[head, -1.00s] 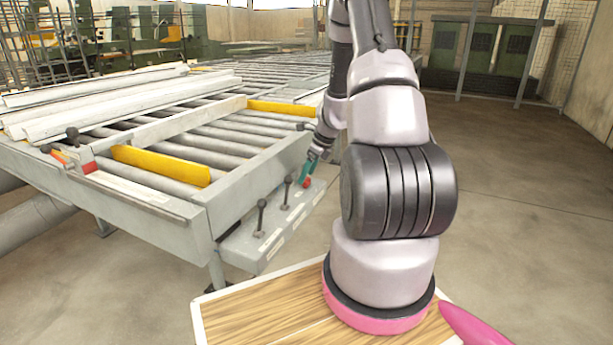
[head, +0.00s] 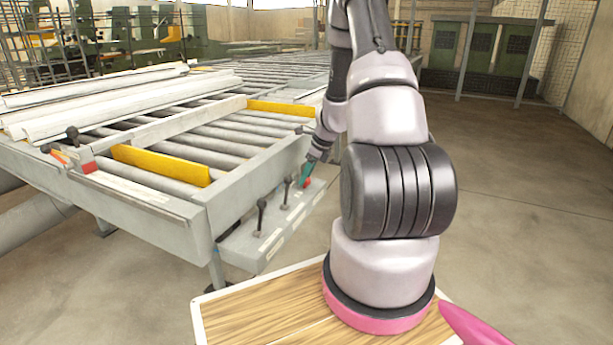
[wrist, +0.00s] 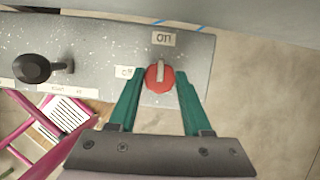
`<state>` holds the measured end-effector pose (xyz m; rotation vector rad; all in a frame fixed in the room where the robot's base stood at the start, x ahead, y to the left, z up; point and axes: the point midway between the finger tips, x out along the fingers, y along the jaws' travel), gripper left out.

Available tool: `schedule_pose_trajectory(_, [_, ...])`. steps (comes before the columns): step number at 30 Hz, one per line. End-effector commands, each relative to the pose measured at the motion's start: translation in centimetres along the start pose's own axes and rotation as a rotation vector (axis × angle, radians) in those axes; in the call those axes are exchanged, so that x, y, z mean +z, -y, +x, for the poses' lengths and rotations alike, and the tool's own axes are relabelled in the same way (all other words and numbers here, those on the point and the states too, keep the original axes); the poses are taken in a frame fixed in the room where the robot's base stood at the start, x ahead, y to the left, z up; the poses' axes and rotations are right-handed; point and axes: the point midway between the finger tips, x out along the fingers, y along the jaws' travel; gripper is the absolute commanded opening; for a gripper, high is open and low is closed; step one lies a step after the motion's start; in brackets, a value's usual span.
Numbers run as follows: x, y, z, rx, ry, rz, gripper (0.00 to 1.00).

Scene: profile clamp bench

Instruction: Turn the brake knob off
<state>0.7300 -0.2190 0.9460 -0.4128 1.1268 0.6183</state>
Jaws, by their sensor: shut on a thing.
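The brake knob (wrist: 153,80) is red with a pale pointer bar and sits on a grey speckled panel (wrist: 110,45). In the wrist view, the bar points up toward the "on" label (wrist: 163,39). The "off" label (wrist: 126,72) is to the left of the knob. My gripper (wrist: 160,75) has green fingers, one on each side of the knob, and is shut on it. In the head view, the red knob (head: 305,183) shows small under my gripper (head: 307,172) at the far end of the panel.
Black levers (head: 261,215) (head: 287,188) stand on the same panel nearer the camera; a black lever knob (wrist: 32,68) shows left in the wrist view. The roller bench (head: 180,215) carries pale profiles (head: 120,105) and yellow bars (head: 160,165). The floor at right is clear.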

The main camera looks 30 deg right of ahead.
Motion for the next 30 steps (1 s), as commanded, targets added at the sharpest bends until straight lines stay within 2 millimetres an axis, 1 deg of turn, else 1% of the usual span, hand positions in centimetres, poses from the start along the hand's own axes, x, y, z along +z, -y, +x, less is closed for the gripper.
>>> schedule_pose_trajectory(8, [0.02, 0.15, 0.03, 0.065, -0.001, -0.157, 0.00])
schedule_pose_trajectory(30, [0.24, 0.55, 0.11, 0.332, -0.001, -0.802, 0.00])
